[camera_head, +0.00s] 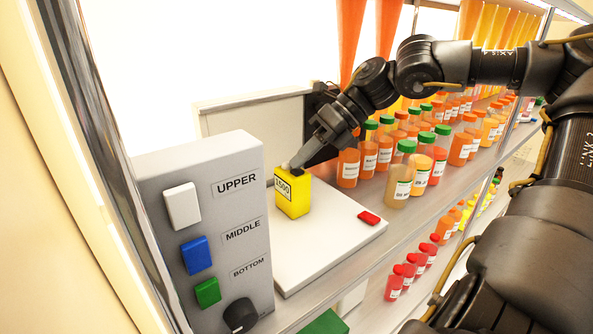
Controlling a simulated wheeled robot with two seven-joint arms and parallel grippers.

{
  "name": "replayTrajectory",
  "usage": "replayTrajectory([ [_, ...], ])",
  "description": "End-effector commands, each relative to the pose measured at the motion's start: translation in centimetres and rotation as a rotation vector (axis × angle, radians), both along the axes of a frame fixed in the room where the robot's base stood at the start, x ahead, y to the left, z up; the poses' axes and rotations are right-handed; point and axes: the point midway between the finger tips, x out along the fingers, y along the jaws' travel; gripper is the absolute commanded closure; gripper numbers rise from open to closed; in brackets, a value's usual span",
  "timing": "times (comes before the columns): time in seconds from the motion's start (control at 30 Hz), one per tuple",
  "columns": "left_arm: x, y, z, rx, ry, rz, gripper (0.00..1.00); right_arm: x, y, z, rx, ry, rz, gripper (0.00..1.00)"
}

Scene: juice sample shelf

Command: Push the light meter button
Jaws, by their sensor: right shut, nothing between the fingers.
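A yellow box-shaped device (293,194) with a black top and a label that seems to read 1500 stands upright on a white platform (335,240); it looks like the light meter. A small pale tip shows at its top. My right gripper (298,163) is shut and empty, its fingertips at the device's top; I cannot tell if they touch it. The fingers hide part of the top, and no button can be made out there. A red button (369,218) lies on the platform's right part. My left gripper is not in view.
A grey control panel (218,234) marked UPPER, MIDDLE and BOTTOM stands at the left, with white, blue and green buttons and a black knob (240,315). Several juice bottles (398,186) line the shelf at right. A metal post (105,140) rises at left.

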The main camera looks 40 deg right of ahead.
Motion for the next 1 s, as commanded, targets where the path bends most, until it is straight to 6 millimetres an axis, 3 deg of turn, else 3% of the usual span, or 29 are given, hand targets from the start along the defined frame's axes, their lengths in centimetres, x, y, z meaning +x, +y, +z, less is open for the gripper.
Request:
replayTrajectory([
  [0.37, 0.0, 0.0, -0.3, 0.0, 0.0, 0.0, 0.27, 0.0, 0.0, -0.3, 0.0, 0.0, 0.0, 1.0],
  [1.0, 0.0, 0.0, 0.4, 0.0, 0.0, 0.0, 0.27, 0.0, 0.0, 1.2, 0.0, 0.0, 0.0, 1.0],
])
